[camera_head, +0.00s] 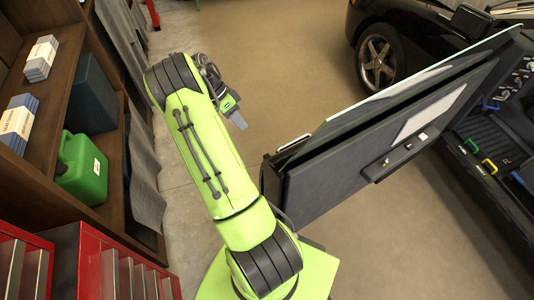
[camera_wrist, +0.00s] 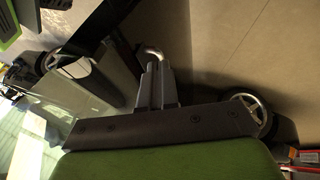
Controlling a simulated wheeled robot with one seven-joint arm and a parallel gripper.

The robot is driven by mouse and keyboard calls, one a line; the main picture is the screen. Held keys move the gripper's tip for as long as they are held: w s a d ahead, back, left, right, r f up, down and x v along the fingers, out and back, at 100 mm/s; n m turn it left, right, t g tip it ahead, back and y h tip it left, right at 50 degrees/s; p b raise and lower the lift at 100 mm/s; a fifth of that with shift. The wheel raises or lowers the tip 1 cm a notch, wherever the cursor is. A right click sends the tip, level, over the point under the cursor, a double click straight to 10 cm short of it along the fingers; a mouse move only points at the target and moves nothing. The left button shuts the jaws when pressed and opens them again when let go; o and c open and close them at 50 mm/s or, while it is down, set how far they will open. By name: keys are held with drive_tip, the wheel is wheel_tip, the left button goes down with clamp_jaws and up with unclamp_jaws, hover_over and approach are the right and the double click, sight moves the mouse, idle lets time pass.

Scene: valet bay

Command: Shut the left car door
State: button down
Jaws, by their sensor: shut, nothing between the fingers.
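The left car door (camera_head: 340,165) stands wide open, jutting from the car body (camera_head: 500,150) at the right toward the middle of the head view. Its dark inner panel faces me, and its pale upper edge slants up to the right. My gripper (camera_head: 239,122) is shut and empty, to the left of the door's free edge and apart from it in the picture. In the wrist view my gripper (camera_wrist: 157,82) shows as grey fingers close together. A curved chrome piece shows at their tips; I cannot tell what it belongs to or whether they touch.
Wooden shelves with a green canister (camera_head: 82,168) and boxes line the left side. Red drawer cabinets (camera_head: 100,265) stand at bottom left. A black car with a silver wheel (camera_head: 377,62) is at the top right. The floor (camera_head: 280,50) beyond my gripper is clear.

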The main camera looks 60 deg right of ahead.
drive_tip(key=s+f+m, duration=0.1)
drive_tip(key=s+f, duration=0.8)
drive_tip(key=f, duration=0.2)
drive_tip(key=shift+s+a+f+g+b, duration=0.2)
drive_tip(key=shift+s+g+b, duration=0.1)
drive_tip(key=shift+s+b, duration=0.15)
